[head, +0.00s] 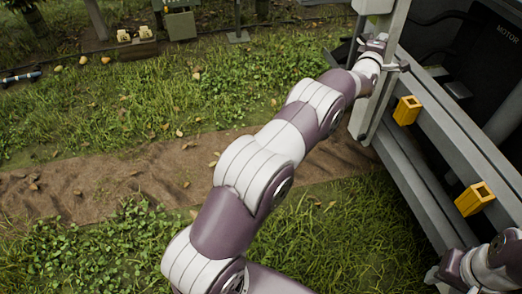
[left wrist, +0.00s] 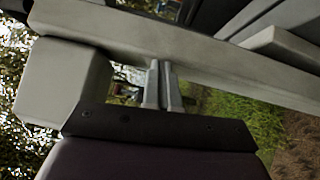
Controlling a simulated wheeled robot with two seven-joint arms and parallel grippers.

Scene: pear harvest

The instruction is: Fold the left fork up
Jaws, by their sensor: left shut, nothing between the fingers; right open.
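The left fork appears to be the long pale grey bar (head: 391,75) at the upper right of the head view. It stands steeply, slightly tilted, beside the machine's frame. My left gripper (head: 383,43) is at its upper part, at the end of my outstretched left arm. In the left wrist view a pale grey beam (left wrist: 190,45) crosses just beyond my shut, empty left fingers (left wrist: 162,86). I cannot tell whether they touch it. My right gripper (head: 436,276) is low at the right edge of the head view, partly cut off, open, below the machine's grey rails.
Two yellow brackets (head: 407,110) (head: 474,199) sit on the machine's grey rail (head: 440,140). A dark housing marked MOTOR (head: 490,45) is behind it. Grass and a bare dirt strip (head: 110,188) lie open to the left. Fallen pears (head: 57,69) lie at the back.

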